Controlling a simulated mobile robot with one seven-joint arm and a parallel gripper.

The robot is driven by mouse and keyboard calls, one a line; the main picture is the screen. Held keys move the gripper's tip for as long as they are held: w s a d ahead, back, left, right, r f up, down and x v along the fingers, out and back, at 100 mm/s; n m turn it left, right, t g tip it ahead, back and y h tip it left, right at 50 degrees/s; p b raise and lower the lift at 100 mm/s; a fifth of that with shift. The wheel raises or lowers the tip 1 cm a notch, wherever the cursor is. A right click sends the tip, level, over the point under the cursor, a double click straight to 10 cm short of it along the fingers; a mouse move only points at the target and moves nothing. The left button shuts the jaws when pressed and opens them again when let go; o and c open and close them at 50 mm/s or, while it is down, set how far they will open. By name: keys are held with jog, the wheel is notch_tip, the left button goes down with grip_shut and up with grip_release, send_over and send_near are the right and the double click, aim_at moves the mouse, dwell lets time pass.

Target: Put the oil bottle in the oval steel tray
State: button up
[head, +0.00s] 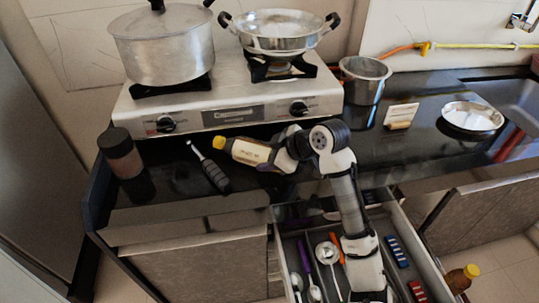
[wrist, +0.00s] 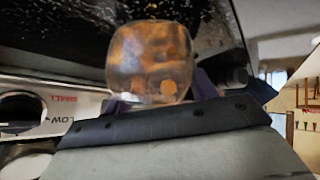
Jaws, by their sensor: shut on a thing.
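The oil bottle (head: 249,152), with a yellow cap and pale label, lies tilted on its side, cap to the left, in front of the stove. My gripper (head: 280,154) is shut on its right end; the fingertips are partly hidden. In the wrist view the amber end of the bottle (wrist: 150,62) shows at the jaws. Whether the bottle touches the counter is unclear. The oval steel tray (head: 472,117) rests empty on the counter at the far right, well apart from my gripper.
A stove (head: 230,105) bears a lidded pot (head: 163,48) and a pan (head: 278,35). A steel container (head: 364,80) and small card stand (head: 401,116) are between gripper and tray. An open drawer (head: 280,215) holds utensils. Another yellow-capped bottle (head: 461,279) is low right.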

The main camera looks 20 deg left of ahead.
jog(key=shift+f, duration=0.15)
jog(key=shift+f, duration=0.1)
jog(key=o, duration=1.5)
jog(key=b+v, duration=0.1)
jog(key=v, duration=1.1)
jog(key=shift+b, duration=0.35)
